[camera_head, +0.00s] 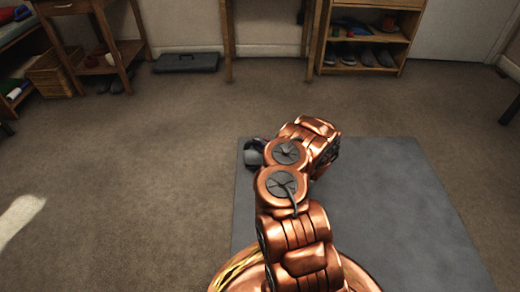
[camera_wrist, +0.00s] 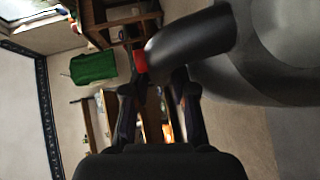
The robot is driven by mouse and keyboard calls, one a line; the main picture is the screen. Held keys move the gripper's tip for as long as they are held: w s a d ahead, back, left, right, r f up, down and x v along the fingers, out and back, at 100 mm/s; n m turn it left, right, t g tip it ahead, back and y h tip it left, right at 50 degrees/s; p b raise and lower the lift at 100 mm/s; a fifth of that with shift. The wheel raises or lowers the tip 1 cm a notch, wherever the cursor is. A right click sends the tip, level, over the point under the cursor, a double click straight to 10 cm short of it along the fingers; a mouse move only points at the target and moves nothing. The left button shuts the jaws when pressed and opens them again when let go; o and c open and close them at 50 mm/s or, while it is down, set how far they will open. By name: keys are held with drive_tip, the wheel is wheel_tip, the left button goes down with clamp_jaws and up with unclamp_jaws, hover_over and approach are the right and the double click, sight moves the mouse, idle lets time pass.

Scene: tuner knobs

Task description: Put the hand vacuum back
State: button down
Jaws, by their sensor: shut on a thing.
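The hand vacuum (camera_wrist: 190,45) fills the upper middle of the wrist view, a dark body with a red end at its left. A large grey rounded shape adjoins it on the right, and I cannot tell whether that is part of it. My gripper (camera_wrist: 156,92) is shut on the hand vacuum, with a dark finger on either side. The exact contact is hard to see. In the head view my copper arm hides most of the gripper; a small dark part shows at the arm's left, and I cannot tell which it belongs to. No place for the vacuum is clearly identifiable.
A grey mat (camera_head: 400,200) lies on the carpet under my arm. Along the far wall are a wooden side table (camera_head: 100,65), a dark flat case (camera_head: 187,62) and a shoe shelf (camera_head: 345,70). A green cloth (camera_wrist: 93,66) hangs in the wrist view. The left carpet is clear.

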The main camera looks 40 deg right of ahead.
drive_tip(key=shift+w, duration=0.35)
drive_tip(key=shift+w+d+f+b, duration=0.1)
drive_tip(key=shift+w+f+b, duration=0.1)
drive_tip(key=shift+b, duration=0.15)
drive_tip(key=shift+f+b, duration=0.85)
drive_tip(key=shift+f, duration=0.6)
drive_tip(key=shift+s+f, duration=0.1)
drive_tip(key=shift+f, duration=0.1)
drive_tip(key=c, duration=0.9)
unclamp_jaws()
drive_tip(key=shift+c, duration=0.2)
drive_tip(key=shift+f, duration=0.1)
